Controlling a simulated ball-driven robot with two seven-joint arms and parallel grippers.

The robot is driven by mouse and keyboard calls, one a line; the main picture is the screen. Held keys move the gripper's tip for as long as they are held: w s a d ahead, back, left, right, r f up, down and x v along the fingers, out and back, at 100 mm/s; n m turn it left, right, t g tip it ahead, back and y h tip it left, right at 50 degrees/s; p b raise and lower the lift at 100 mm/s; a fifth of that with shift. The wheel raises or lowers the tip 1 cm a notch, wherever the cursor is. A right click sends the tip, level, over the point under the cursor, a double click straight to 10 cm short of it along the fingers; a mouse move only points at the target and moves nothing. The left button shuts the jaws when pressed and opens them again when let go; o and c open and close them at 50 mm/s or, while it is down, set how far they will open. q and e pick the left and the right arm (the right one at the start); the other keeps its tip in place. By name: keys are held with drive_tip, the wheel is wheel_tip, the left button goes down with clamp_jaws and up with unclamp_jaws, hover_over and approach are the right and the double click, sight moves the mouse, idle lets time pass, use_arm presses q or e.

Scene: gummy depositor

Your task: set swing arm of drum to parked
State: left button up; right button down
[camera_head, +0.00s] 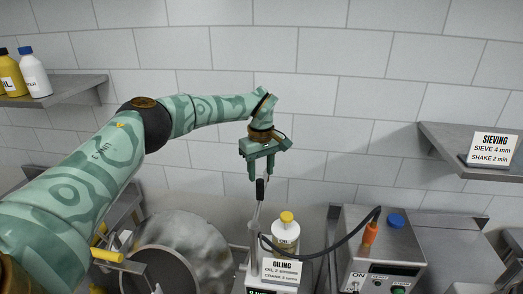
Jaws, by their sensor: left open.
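A large grey metal drum (190,243) sits at the lower left, its open mouth facing me, partly cut off by the picture's bottom edge. A yellow handle (122,258) shows at the drum's left side. A thin metal rod with a black grip (260,190) stands nearly upright right of the drum. I cannot tell for sure which of these is the swing arm. My left gripper (262,177) points down with its fingers apart and empty. Its fingertips appear just above the black grip; I cannot tell whether they touch it. My right gripper is out of view.
An oil bottle with a yellow cap (286,235) stands behind the oiling sign (282,271). Shelves hold bottles at left and a sieving sign (491,149) at right.

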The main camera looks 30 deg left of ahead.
use_arm(q)
wheel_tip(320, 180, up, 9)
drive_tip(key=shift+f, duration=0.2)
idle(0.4)
